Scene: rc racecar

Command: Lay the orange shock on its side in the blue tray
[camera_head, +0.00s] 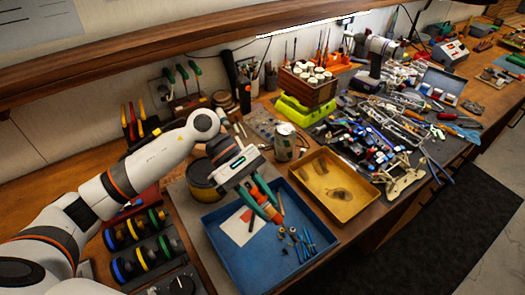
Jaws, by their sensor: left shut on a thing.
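The blue tray (292,272) lies on the bench in the lower middle, open at the top. My left gripper (268,207) reaches in from the left and points down over the tray. It is shut on an orange piece, seemingly the orange shock (276,218), though the fingers hide much of it. I cannot tell whether the shock touches the tray floor. Small screws, blue rods and a pale card (241,226) lie in the tray. My right gripper is not in view.
A yellow tray (362,207) stands right of the blue tray, with a can (284,141) behind. A dark tin (203,180) is close to my left wrist. Wheels on a rack (140,243) stand at left. RC car parts crowd the bench at right.

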